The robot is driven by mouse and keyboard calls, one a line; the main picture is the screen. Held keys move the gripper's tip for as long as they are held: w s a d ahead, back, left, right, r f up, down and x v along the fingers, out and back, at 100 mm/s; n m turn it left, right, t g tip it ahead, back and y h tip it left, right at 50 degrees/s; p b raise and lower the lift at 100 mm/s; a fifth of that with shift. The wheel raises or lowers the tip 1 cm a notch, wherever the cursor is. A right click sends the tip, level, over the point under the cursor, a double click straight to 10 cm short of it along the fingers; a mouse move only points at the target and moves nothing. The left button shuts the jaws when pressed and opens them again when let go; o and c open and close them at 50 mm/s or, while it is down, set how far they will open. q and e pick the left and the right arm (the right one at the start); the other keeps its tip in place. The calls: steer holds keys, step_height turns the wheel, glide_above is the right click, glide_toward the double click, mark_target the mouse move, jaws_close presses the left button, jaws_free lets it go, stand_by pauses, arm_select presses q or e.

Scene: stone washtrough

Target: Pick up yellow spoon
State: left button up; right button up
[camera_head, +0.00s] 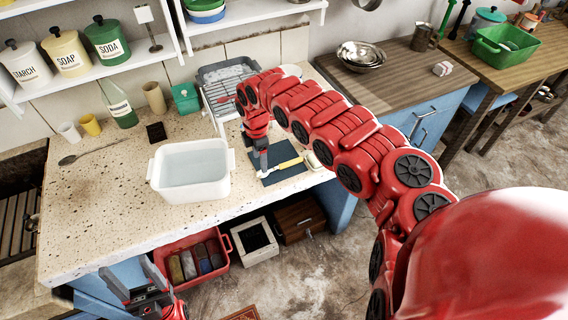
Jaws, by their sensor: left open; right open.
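The yellow spoon (289,163) lies on a dark blue-grey mat (297,180) near the front of the stone counter. Its yellow part points right, and its left end is partly hidden by my gripper. My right gripper (263,168) reaches down from above, with its fingertips at the spoon's left end. It is open; I cannot tell whether the fingers touch the spoon. My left gripper (137,287) is open and empty, low in front of the counter at the bottom left.
A white basin (190,194) of water stands left of the mat. A dish rack (222,92) is behind. A dark spoon (88,153), a green bottle (118,103) and cups stand or lie further left. A red crate (192,262) sits under the counter.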

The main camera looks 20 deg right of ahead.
mark_target(280, 167)
steer(key=shift+s+f+p, duration=0.1)
steer(key=shift+f+p, duration=0.25)
steer(key=shift+f, duration=0.3)
steer(key=shift+d+f+p, duration=0.2)
steer(key=shift+f+p, duration=0.25)
steer(key=shift+f, duration=1.7)
jaws_close()
